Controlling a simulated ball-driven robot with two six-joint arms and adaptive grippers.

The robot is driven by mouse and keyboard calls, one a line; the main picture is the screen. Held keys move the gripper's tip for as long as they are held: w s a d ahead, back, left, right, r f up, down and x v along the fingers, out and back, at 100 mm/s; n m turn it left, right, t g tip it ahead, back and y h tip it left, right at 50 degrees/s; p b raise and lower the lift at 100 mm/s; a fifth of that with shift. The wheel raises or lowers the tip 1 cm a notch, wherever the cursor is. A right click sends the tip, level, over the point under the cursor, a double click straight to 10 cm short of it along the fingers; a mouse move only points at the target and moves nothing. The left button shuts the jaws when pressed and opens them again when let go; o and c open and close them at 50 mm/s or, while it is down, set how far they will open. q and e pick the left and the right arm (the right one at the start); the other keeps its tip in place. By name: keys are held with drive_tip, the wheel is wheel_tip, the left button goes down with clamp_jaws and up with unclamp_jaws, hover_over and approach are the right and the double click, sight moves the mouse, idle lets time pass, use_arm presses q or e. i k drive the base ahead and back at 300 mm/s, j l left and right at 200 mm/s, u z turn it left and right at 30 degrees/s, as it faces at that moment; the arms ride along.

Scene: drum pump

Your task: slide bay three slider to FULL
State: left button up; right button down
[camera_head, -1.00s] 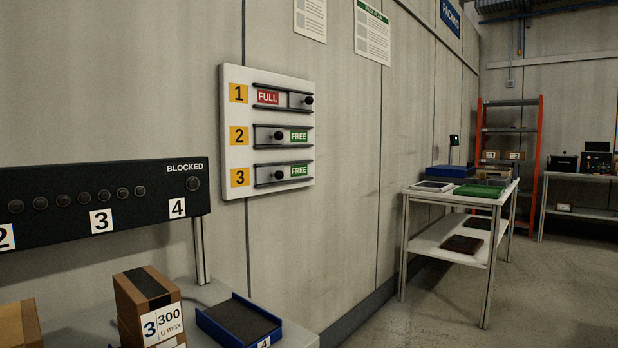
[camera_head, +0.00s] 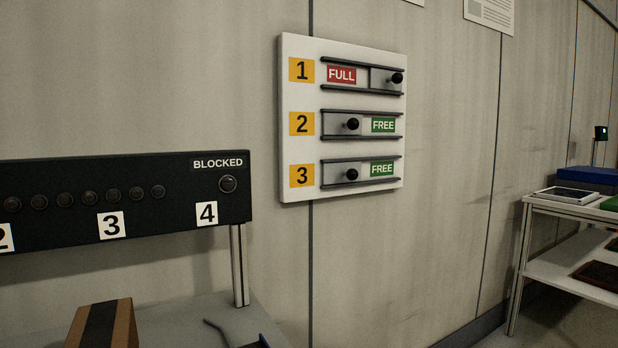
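A white board (camera_head: 292,100) with three slider rows hangs on the wall in the head view, right of centre. The bay three slider (camera_head: 352,174) is a black knob on a grey plate in the bottom row, at the left of its track, and a green FREE label (camera_head: 382,169) shows to its right. The bay two slider (camera_head: 352,124) also sits left with FREE showing. The bay one slider (camera_head: 397,78) sits at the right end with a red FULL label (camera_head: 341,75) showing. Neither of my grippers is in view.
A black panel (camera_head: 150,220) with several round buttons and a BLOCKED label stands at the left. A brown box (camera_head: 120,322) stands below it on a grey bench (camera_head: 190,318). A table (camera_head: 560,208) with trays stands at the right. The wall below the board is clear.

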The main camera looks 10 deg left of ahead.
sight(339, 172)
drive_tip(key=i+l+u, duration=0.2)
drive_tip(key=u, duration=0.2)
drive_tip(key=i+l+u, duration=0.15)
drive_tip(key=u, duration=0.2)
drive_tip(key=i+l+u, duration=0.1)
drive_tip(key=l+u, duration=0.3)
drive_tip(key=i+l+u, duration=0.1)
drive_tip(key=l+u, duration=0.15)
drive_tip(key=u, duration=0.15)
